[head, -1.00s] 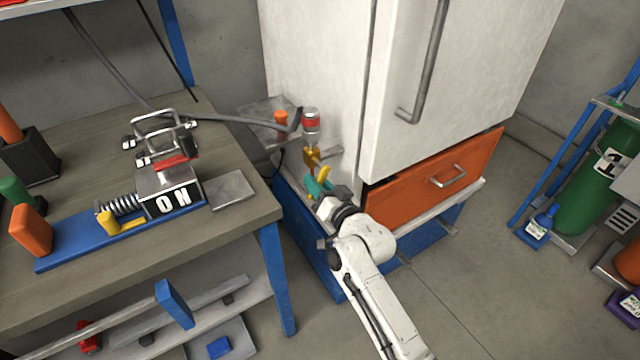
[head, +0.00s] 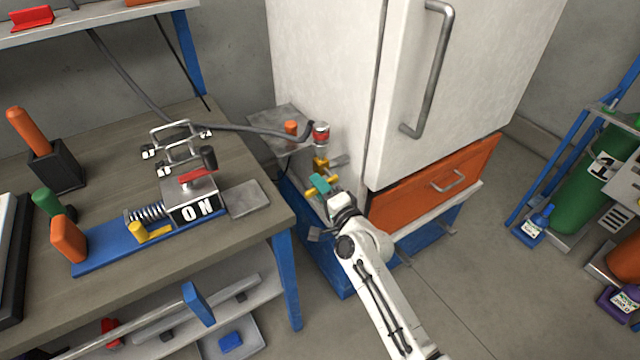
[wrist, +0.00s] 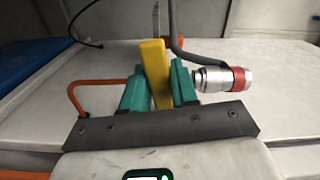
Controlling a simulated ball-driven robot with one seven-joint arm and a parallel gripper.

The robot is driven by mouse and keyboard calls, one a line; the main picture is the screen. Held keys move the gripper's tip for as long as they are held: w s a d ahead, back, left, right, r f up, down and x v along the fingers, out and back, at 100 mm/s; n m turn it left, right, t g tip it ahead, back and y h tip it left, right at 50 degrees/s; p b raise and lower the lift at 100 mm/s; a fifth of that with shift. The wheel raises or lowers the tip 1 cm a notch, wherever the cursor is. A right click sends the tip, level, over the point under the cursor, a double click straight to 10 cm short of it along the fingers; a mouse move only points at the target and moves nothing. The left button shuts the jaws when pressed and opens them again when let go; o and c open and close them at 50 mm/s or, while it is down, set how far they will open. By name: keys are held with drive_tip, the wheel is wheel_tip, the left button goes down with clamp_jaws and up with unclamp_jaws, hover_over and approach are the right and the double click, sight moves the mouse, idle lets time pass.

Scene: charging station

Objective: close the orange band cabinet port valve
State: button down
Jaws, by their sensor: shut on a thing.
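The cabinet port valve (head: 321,163) is a yellow fitting on the left side of the white cabinet. Above it stands a metal coupling (head: 321,141) with a red-orange band and a grey hose; the coupling also shows in the wrist view (wrist: 213,80), right of my fingers. My gripper (head: 322,186) is at the valve, below the coupling. In the wrist view, my teal fingers (wrist: 160,86) are shut on the yellow valve handle (wrist: 154,66), which stands between them, tilted slightly. My gripper hides part of the handle in the head view.
Open floor lies at front right.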

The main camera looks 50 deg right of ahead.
drive_tip(key=shift+r+m+p, duration=0.35)
drive_tip(key=shift+m+p, duration=0.15)
drive_tip(key=shift+m, duration=0.4)
drive_tip(key=c, duration=1)
unclamp_jaws()
drive_tip(key=shift+o, duration=0.2)
drive_tip(key=shift+s, duration=0.1)
drive_tip(key=v, duration=1)
drive_tip(key=shift+s+b, duration=0.3)
drive_tip(key=shift+s, duration=0.05)
